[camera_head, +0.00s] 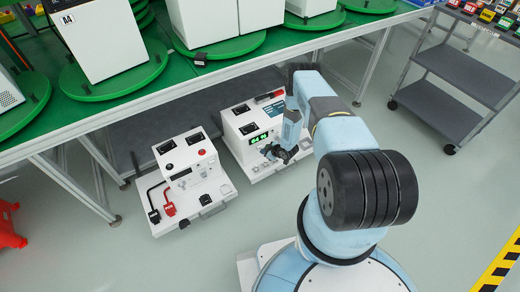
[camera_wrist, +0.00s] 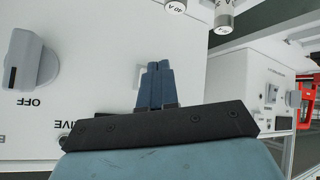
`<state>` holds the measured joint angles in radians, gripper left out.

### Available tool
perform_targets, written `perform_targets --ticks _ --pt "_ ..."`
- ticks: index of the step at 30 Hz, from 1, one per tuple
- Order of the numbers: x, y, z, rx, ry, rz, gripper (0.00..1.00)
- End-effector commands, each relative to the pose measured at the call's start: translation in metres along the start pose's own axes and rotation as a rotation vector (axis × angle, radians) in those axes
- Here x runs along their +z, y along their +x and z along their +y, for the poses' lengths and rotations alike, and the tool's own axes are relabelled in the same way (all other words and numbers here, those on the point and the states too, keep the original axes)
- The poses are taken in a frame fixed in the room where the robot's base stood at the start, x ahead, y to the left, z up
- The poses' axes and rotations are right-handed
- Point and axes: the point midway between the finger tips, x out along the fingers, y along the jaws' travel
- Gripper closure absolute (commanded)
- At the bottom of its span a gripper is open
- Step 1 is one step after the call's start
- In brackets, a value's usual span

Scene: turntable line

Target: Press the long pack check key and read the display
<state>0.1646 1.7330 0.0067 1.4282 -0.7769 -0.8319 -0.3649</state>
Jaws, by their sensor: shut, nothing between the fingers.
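Two white units stand side by side in front of the green-topped line. The right unit (camera_head: 228,118) has a lit green display (camera_head: 259,138); its characters are too small to read. My gripper (camera_head: 283,153) is at the front of this right unit, low and right of the display. In the wrist view my gripper (camera_wrist: 157,72) is shut and empty, its fingertips pointing at a white panel (camera_wrist: 95,75). Whether they touch it I cannot tell. I cannot make out the long pack check key; the fingers may cover it.
A grey rotary knob (camera_wrist: 33,60) marked OFF, upside down, is left of the fingers. White cylinders (camera_wrist: 222,18) hang above them. The left unit (camera_head: 185,170) carries red and black clamps. A grey cart (camera_head: 465,80) stands at right; floor between is clear.

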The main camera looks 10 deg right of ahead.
Motion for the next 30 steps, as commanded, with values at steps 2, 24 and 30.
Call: perform_targets --ticks 2,24,30 --pt "0.002 -0.002 -0.002 0.000 0.001 -0.001 1.00" --pt "0.017 -0.023 -0.017 -0.001 0.001 -0.001 1.00" --pt "0.025 -0.034 -0.025 -0.001 0.001 -0.001 1.00"
